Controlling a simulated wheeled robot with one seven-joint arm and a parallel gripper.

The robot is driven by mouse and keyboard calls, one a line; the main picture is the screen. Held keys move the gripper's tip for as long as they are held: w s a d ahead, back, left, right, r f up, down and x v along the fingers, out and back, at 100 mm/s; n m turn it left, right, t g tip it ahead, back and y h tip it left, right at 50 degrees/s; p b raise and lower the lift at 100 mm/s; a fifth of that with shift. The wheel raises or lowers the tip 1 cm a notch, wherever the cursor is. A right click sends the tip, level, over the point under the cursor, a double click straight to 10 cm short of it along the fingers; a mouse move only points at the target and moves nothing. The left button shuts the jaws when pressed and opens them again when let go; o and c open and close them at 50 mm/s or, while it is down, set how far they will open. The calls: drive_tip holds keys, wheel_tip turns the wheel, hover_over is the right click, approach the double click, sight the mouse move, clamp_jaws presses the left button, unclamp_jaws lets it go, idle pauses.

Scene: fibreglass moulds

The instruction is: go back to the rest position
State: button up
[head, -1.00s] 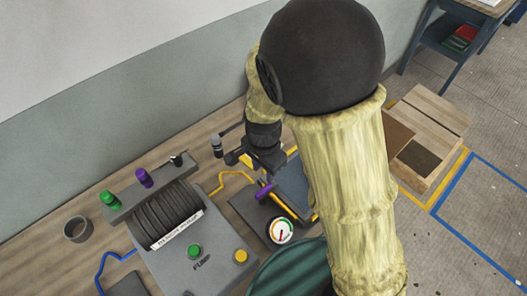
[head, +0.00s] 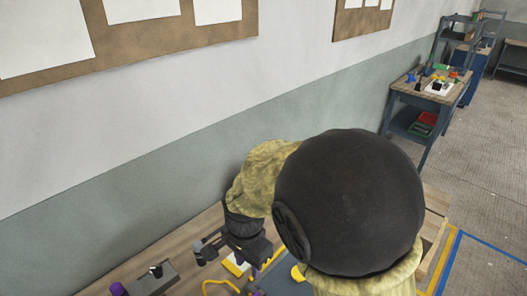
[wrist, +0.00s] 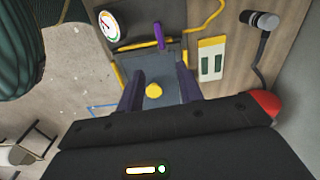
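My gripper (wrist: 161,88) shows in the wrist view with its two dark fingers apart and nothing held between them. A yellow knob (wrist: 153,91) on a dark plate shows between the fingers, beyond them. In the head view my gripper's dark body is low in the middle, above the bench by the wall. Its fingertips cannot be made out there, and my arm hides much of the bench.
The wooden bench (head: 185,228) runs along the wall. The wrist view shows a round gauge (wrist: 109,25), a purple lever (wrist: 158,36), a pale panel with green windows (wrist: 211,47) and a black-and-silver fitting (wrist: 260,19). A blue cart (head: 407,122) stands at the right.

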drive_tip(key=s+d+n+t, duration=0.1)
drive_tip(key=d+n, duration=0.6)
drive_tip(key=d, duration=1.4)
drive_tip(key=shift+s+d+r+t, duration=0.15)
drive_tip(key=shift+s+r+t, duration=0.15)
drive_tip(key=shift+t, duration=0.5)
